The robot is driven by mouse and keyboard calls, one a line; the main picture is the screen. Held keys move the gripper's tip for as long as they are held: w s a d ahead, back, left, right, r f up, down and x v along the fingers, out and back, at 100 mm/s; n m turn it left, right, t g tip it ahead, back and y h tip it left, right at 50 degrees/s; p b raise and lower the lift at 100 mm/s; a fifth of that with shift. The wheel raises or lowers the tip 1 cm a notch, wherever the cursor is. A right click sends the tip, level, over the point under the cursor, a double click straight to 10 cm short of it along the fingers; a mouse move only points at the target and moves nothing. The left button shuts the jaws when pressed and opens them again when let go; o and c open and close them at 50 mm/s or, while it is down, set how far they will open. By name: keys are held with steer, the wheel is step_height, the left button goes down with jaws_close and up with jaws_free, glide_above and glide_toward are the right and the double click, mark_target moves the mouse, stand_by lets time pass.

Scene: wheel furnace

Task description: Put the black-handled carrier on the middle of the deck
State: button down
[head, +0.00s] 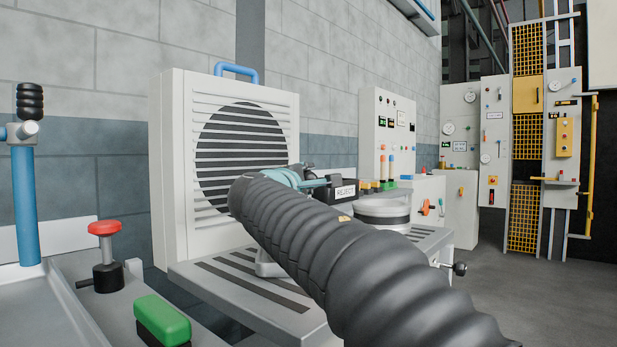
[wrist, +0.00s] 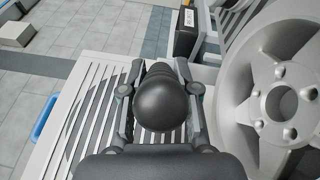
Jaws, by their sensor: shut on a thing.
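The carrier's rounded black handle (wrist: 165,98) sits between the two fingers of my gripper (wrist: 160,72) in the wrist view. The gripper is shut on it. The rest of the carrier is hidden or cannot be told apart. In the head view my black ribbed arm covers most of the gripper, with only teal and grey parts showing past its end. The grey deck (head: 243,292) with dark slots lies below the arm, in front of the louvred panel. Its middle is partly covered by my arm, so I cannot tell whether the carrier touches it.
A large spoked wheel (wrist: 280,100) is close on the right of the gripper. A black box labelled REJECT (head: 345,191) stands behind the arm. A louvred white panel (head: 172,190) rises at the deck's back.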

steer(key=c, duration=0.8)
jaws_free()
steer(key=shift+c, duration=0.2)
steer(key=shift+r, duration=0.1)
steer(key=b+v, duration=0.1)
steer(key=v, duration=1.1)
steer(key=shift+s+d, duration=0.1)
